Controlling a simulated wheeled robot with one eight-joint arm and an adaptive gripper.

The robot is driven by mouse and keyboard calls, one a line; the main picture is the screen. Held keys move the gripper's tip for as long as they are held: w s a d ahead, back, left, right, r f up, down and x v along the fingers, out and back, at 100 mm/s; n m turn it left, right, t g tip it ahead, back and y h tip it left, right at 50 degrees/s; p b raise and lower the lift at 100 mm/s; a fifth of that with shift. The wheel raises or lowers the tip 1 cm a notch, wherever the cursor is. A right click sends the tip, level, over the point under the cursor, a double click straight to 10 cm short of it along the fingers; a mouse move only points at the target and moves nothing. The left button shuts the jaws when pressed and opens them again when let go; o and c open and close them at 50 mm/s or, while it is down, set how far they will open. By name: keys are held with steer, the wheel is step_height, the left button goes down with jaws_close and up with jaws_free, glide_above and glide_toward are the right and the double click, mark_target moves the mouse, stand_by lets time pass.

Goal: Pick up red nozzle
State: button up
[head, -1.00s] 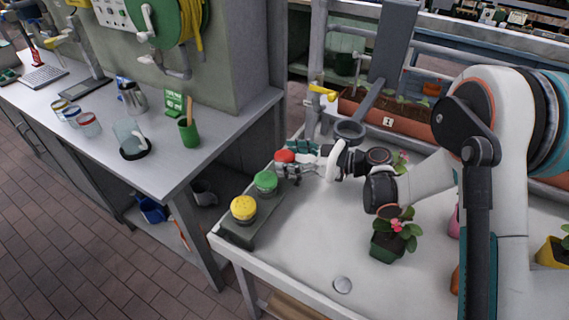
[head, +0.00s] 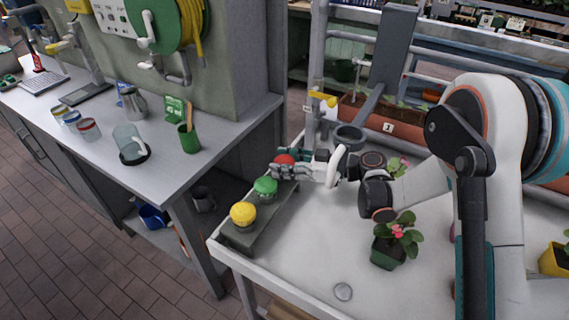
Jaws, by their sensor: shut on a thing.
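The red nozzle (head: 284,159) is at the far end of a row on a grey stand (head: 247,233) on the white table. My gripper (head: 286,168) reaches in from the right, its fingers at the red nozzle. It is shut on the red nozzle, and the fingers hide its lower part. The green nozzle (head: 265,187) and the yellow nozzle (head: 243,214) stand nearer on the same stand. I cannot tell whether the red nozzle is clear of the stand.
A potted plant with pink flowers (head: 389,250) stands on the table under my arm. A grey post with a round holder (head: 349,134) and a yellow tap (head: 322,98) are behind the gripper. The table's front left is clear.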

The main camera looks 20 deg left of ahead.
mark_target(286, 159)
steer(key=r, duration=0.1)
steer(key=r+p, duration=0.2)
steer(key=r, duration=0.1)
steer(key=shift+d, duration=0.25)
steer(key=d+f+p+v, duration=0.1)
steer(key=f+p+v, duration=0.25)
steer(key=v, duration=1.35)
steer(key=w+d+r+m+t+h, duration=0.1)
steer(key=w+d+r+m+t, duration=0.25)
steer(key=d+t, duration=0.2)
steer(key=w+d+r+m+t+h, duration=0.2)
steer(key=w+d+m+t, duration=0.1)
steer(key=d+m+t, duration=0.3)
steer(key=s+d+r+m+t+h, duration=0.1)
steer(key=d+r+m+t+h, duration=0.1)
steer(key=d, duration=0.7)
steer(key=s+d+r+m+t+h, duration=0.1)
steer(key=d+r+m+t+h, duration=0.2)
steer(key=d+h, duration=0.3)
steer(key=d+r+m, duration=0.1)
steer(key=d, duration=0.2)
steer(key=shift+s+r, duration=0.25)
steer(key=shift+s, duration=0.05)
